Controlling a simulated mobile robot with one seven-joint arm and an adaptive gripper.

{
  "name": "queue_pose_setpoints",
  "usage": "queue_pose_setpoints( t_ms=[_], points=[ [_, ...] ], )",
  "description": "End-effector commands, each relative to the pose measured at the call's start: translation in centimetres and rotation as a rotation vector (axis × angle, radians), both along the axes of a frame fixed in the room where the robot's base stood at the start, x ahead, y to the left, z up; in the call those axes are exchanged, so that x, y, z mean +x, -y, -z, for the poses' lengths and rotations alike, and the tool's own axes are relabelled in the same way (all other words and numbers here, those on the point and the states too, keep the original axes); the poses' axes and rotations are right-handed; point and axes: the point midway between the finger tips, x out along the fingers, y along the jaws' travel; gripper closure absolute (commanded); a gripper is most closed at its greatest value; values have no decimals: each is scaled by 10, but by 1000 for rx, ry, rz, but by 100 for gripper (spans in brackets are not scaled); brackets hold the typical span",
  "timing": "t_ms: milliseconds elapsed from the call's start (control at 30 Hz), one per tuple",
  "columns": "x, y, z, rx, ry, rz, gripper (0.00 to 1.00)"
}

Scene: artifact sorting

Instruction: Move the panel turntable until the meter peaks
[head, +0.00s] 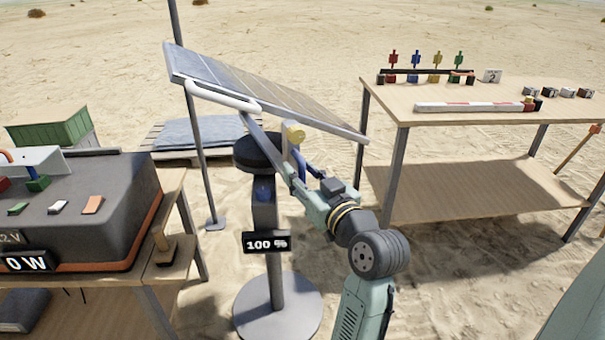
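The tilted solar panel (265,88) stands on the turntable, whose round black top (258,152) sits on a grey post with a round base (278,308). A pale tube handle (222,96) runs along the panel's lower left edge. The meter (266,243) on the post reads 100 %. My gripper (284,168) is at the turntable under the panel, beside a yellow knob (294,132) and a blue part. Its fingertips are hard to make out against the panel's supports, so I cannot tell whether they hold anything.
A dark box (85,215) with a 0 W display (28,262) stands on the left table. The right table (500,88) holds coloured markers, a striped scale bar (475,107) and small blocks. A thin pole (199,150) stands left of the post. A pallet lies behind.

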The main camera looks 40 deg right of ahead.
Motion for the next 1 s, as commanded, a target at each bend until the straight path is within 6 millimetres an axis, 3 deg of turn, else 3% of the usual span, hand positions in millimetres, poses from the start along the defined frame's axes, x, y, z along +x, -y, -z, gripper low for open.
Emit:
queue_pose_setpoints(
  t_ms=[167,600,800,1000],
  points=[
    [-15,-1,0,0,0,3,67],
    [-101,-14,0,0,0,4,67],
    [-117,-17,0,-1,0,1,67],
    [-119,-17,0,0,0,0,67]
  ],
)
